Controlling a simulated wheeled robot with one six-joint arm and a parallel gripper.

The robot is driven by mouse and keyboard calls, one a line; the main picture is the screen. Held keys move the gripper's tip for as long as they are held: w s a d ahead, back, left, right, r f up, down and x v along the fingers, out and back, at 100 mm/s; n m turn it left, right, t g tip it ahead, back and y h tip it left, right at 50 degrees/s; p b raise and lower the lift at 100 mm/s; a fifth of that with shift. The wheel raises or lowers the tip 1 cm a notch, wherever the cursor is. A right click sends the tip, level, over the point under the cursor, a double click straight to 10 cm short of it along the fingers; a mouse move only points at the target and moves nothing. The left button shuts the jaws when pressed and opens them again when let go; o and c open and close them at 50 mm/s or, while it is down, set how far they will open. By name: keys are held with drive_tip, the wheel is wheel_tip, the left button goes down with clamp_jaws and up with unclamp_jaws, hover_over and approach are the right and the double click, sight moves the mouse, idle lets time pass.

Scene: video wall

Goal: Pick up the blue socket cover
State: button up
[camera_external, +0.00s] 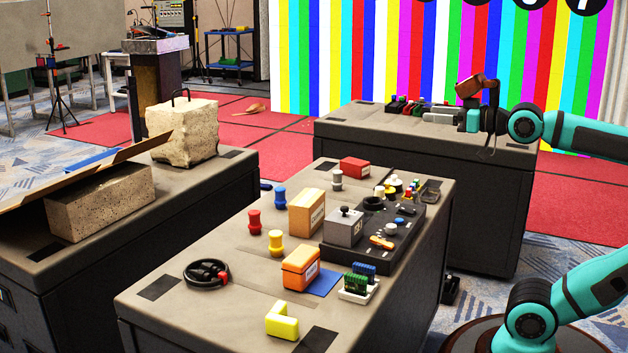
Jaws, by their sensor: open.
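Several blue things are on the front table (210,310), and I cannot tell for certain which is the socket cover. A blue spool-shaped piece (279,199) stands upright near the left edge. A small blue ribbed block (365,268) sits behind a green ribbed block (355,282) at a white holder (358,293). My gripper (428,114) is open, with nothing seen between its fingers. In the picture it is up and to the right of these pieces, in front of the back table's top (370,125). Its height above that table is unclear.
A red spool (254,221), a yellow spool (275,242), orange boxes (306,213) and (300,268), a black panel (400,235), a black wheel (207,274) and a yellow block (281,320) crowd the front table. Stone blocks (182,133) stand on the left table.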

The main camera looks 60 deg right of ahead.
drive_tip(key=m+g, duration=1)
drive_tip(key=g, duration=0.7)
hover_over(280, 199)
wheel_tip(280, 199, down, 20)
drive_tip(key=f, duration=0.7)
drive_tip(key=d+f, duration=0.1)
drive_tip(key=f, duration=0.3)
drive_tip(key=shift+w+f, duration=0.1)
drive_tip(key=shift+w, duration=0.2)
drive_tip(key=shift+w+d+f, duration=0.1)
drive_tip(key=shift+d+f, duration=0.05)
drive_tip(key=shift+f, duration=1.25)
drive_tip(key=shift+d+f, duration=0.1)
drive_tip(key=shift+f, duration=1.25)
drive_tip(key=shift+c, duration=0.4)
